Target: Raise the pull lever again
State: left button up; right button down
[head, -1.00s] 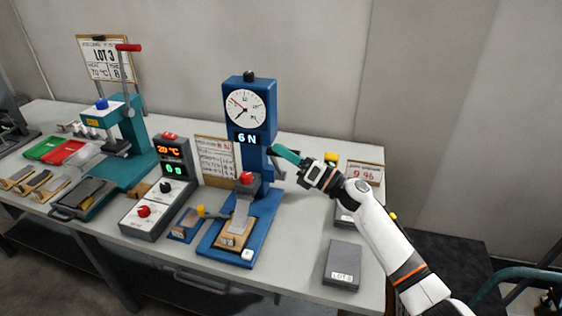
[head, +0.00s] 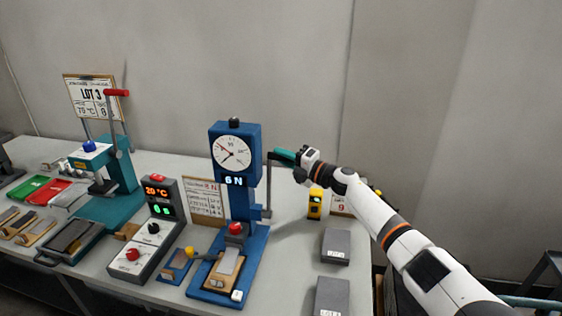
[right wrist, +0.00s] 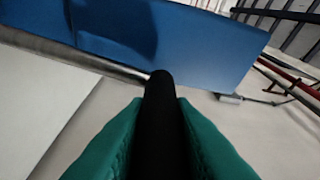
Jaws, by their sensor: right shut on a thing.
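The blue force tester (head: 238,160) stands on the bench with a round dial and a lit display reading 6 N. Its pull lever (head: 268,187) is a grey rod on the tester's right side, standing about upright from a low pivot. My right gripper (head: 284,156) has teal fingers and is at the top of this rod, beside the dial's lower part. In the right wrist view the teal fingers are shut on the lever's black grip (right wrist: 163,125), with the metal rod running left from it. My left gripper is not in view.
A control box (head: 148,235) with red and green readouts stands left of the tester. A teal press (head: 118,165) is further left. Grey boxes (head: 336,246) and a yellow device (head: 315,203) lie to the right, under my right arm. The wall is behind.

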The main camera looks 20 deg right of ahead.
jog(key=shift+w+d, duration=0.25)
jog(key=shift+r, duration=0.1)
jog(key=c, duration=1.5)
grip_release()
jog(key=shift+o, duration=1.2)
jog(key=shift+w+f, duration=0.15)
jog(key=shift+f, duration=0.05)
jog(key=r+b+v, duration=0.1)
jog(key=b+v, duration=0.1)
jog(key=v, duration=1)
jog(key=shift+f, duration=0.35)
